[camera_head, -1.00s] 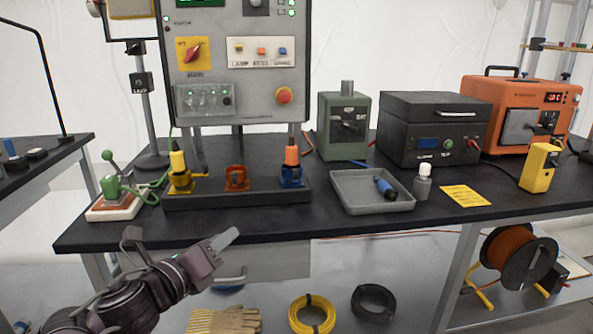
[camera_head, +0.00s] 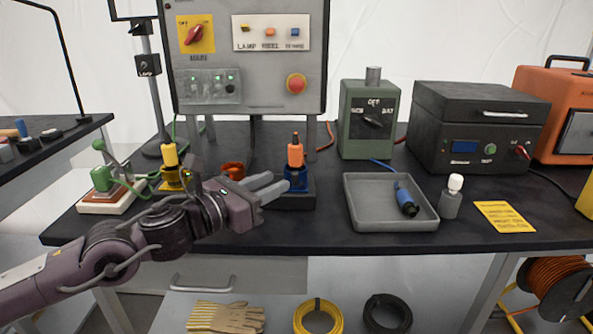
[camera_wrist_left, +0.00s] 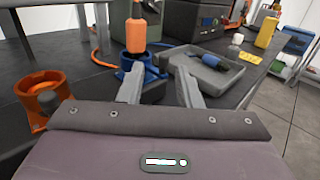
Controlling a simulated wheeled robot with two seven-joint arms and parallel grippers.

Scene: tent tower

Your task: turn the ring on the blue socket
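The blue socket (camera_head: 296,181) stands at the right end of the dark strip on the bench, with an orange plug (camera_head: 295,153) upright in it. In the left wrist view the blue socket (camera_wrist_left: 143,75) and orange plug (camera_wrist_left: 136,35) show just ahead of the fingers. My left gripper (camera_head: 278,184) is open and empty. Its fingertips point at the socket from the left front, close to it; I cannot tell whether they touch. The gripper hides part of the strip. A separate ring cannot be made out clearly. My right gripper is not in view.
An orange socket (camera_head: 233,170) and a yellow socket (camera_head: 171,180) with a yellow plug stand to the left. A grey tray (camera_head: 360,215) with a blue connector (camera_head: 405,200) lies right. A green box (camera_head: 368,125) and control panel (camera_head: 245,70) stand behind.

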